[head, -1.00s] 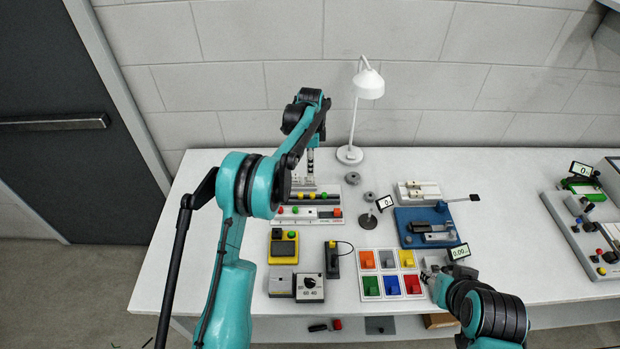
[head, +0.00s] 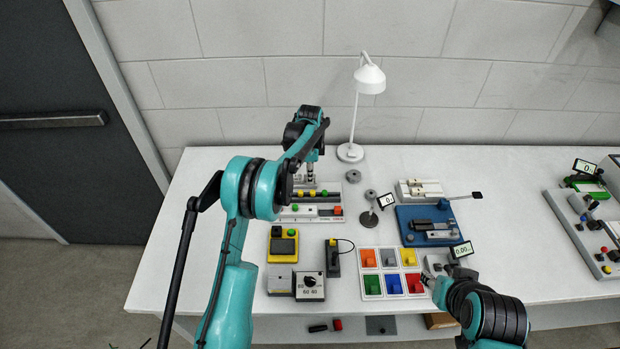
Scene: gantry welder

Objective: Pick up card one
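I cannot tell which item is card one; no label reading that shows in the head view. My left gripper (head: 311,180) points down at the back of a white slotted board (head: 325,220) with small red, yellow and green pieces. Its fingertips are small and partly lost against the board, so I cannot tell whether it is open or holds anything. My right gripper (head: 430,281) is low at the right edge of a white tray (head: 361,284) of six coloured squares, close to the red one (head: 413,283). Its fingers are too small to read.
A white lamp (head: 369,78) stands at the back. A yellow meter (head: 283,245), a grey dial box (head: 310,287) and a black handheld device (head: 333,259) lie front left. A blue fixture (head: 428,226) stands right of centre.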

